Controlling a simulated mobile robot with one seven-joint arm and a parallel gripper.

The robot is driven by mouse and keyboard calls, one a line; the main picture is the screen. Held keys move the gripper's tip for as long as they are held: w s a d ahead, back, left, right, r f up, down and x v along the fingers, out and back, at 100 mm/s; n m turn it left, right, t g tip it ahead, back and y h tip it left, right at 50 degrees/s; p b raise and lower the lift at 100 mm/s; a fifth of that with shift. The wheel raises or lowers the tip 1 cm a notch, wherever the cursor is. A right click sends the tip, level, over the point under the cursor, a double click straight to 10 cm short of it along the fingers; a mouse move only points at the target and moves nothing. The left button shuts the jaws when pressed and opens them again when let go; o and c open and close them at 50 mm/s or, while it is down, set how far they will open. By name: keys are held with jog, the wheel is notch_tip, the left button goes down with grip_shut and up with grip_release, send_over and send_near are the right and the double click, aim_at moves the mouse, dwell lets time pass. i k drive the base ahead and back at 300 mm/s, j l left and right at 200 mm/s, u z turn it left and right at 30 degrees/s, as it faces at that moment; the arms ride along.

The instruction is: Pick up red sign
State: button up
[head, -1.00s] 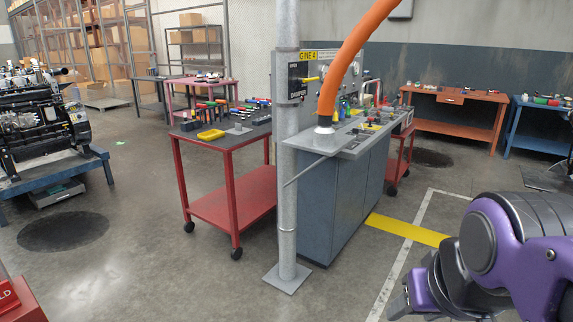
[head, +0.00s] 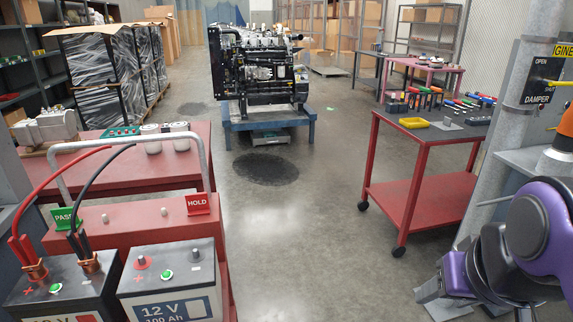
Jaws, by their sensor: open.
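The red sign (head: 198,203) is a small upright plate with the white word HOLD. It stands on the red surface of a cart at the left, near its right edge. A green PASS sign (head: 65,219) stands on the same surface to its left. My purple and dark grey arm shows at the lower right, well apart from the sign, with open floor between them. I cannot make out the fingers of my gripper.
A grey rail (head: 128,140) arches behind the signs. A red tool table (head: 425,140) and a grey pole (head: 498,130) stand at the right. An engine (head: 258,70) sits on a blue stand. The middle floor is clear.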

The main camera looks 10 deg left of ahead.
aim_at(198, 204)
jog(key=i+u, duration=0.15)
jog(key=u, duration=0.25)
jog(key=i+l+u, duration=0.15)
jog(key=u, duration=0.25)
jog(key=i+l+u, duration=0.1)
jog(key=u, duration=0.25)
